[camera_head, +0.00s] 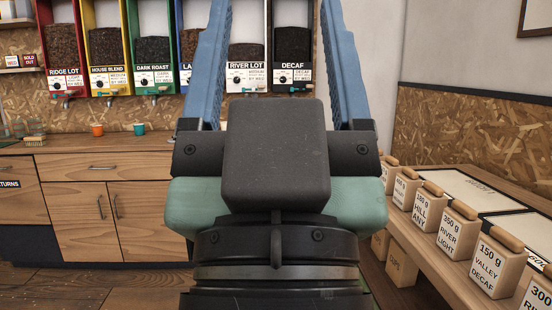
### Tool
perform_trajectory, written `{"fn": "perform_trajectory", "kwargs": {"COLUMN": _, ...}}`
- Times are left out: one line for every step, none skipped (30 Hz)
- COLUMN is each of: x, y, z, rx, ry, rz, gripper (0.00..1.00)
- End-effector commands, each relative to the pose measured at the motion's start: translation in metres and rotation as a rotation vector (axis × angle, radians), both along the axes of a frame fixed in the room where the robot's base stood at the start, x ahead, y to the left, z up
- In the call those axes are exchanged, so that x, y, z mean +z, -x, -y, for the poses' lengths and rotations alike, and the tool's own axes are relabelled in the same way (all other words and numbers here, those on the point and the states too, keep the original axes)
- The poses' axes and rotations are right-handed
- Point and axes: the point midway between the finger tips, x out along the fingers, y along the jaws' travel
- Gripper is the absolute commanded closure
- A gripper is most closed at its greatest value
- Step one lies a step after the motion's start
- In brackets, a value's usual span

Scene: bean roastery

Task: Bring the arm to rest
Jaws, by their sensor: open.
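My gripper (272,30) fills the middle of the head view, close to the camera and pointing away toward the back wall. Its two blue fingers stand wide apart, and nothing shows between them except the bean dispensers behind. A dark block and the wrist hide the counter's right part and the floor straight ahead.
Bean dispensers (65,48) hang on the back wall above a wooden counter (110,143). At right, a bench (430,240) carries several labelled weight blocks (458,230). Floor shows at lower left.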

Motion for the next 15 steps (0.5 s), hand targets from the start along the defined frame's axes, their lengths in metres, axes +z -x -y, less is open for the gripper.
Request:
{"fn": "perform_trajectory", "kwargs": {"x": 0.031, "y": 0.000, "z": 0.000, "rx": 0.000, "ry": 0.000, "rz": 0.000, "gripper": 0.27}}
{"fn": "perform_trajectory", "kwargs": {"x": 0.041, "y": 0.000, "z": 0.000, "rx": 0.000, "ry": 0.000, "rz": 0.000, "gripper": 0.27}}
{"fn": "perform_trajectory", "kwargs": {"x": 0.053, "y": 0.000, "z": 0.000, "rx": 0.000, "ry": 0.000, "rz": 0.000, "gripper": 0.27}}
{"fn": "perform_trajectory", "kwargs": {"x": 0.063, "y": 0.000, "z": 0.000, "rx": 0.000, "ry": 0.000, "rz": 0.000, "gripper": 0.27}}
{"fn": "perform_trajectory", "kwargs": {"x": 0.072, "y": 0.000, "z": 0.000, "rx": 0.001, "ry": -0.001, "rz": 0.000, "gripper": 0.27}}
{"fn": "perform_trajectory", "kwargs": {"x": 0.084, "y": 0.000, "z": 0.000, "rx": 0.001, "ry": -0.001, "rz": 0.000, "gripper": 0.27}}
{"fn": "perform_trajectory", "kwargs": {"x": 0.093, "y": 0.000, "z": 0.000, "rx": 0.001, "ry": 0.000, "rz": 0.000, "gripper": 0.27}}
{"fn": "perform_trajectory", "kwargs": {"x": 0.102, "y": 0.000, "z": 0.000, "rx": 0.001, "ry": 0.000, "rz": 0.000, "gripper": 0.27}}
{"fn": "perform_trajectory", "kwargs": {"x": 0.115, "y": 0.000, "z": 0.000, "rx": 0.001, "ry": 0.000, "rz": 0.000, "gripper": 0.27}}
{"fn": "perform_trajectory", "kwargs": {"x": 0.124, "y": 0.000, "z": 0.000, "rx": 0.001, "ry": 0.000, "rz": 0.000, "gripper": 0.27}}
{"fn": "perform_trajectory", "kwargs": {"x": 0.133, "y": 0.000, "z": 0.000, "rx": 0.001, "ry": 0.000, "rz": 0.000, "gripper": 0.27}}
{"fn": "perform_trajectory", "kwargs": {"x": 0.145, "y": 0.000, "z": 0.000, "rx": 0.001, "ry": 0.000, "rz": 0.000, "gripper": 0.27}}
{"fn": "perform_trajectory", "kwargs": {"x": 0.154, "y": 0.000, "z": 0.000, "rx": 0.001, "ry": 0.000, "rz": 0.000, "gripper": 0.27}}
{"fn": "perform_trajectory", "kwargs": {"x": 0.163, "y": 0.000, "z": 0.000, "rx": 0.001, "ry": 0.000, "rz": 0.000, "gripper": 0.27}}
{"fn": "perform_trajectory", "kwargs": {"x": 0.175, "y": 0.000, "z": 0.000, "rx": 0.001, "ry": 0.000, "rz": 0.000, "gripper": 0.27}}
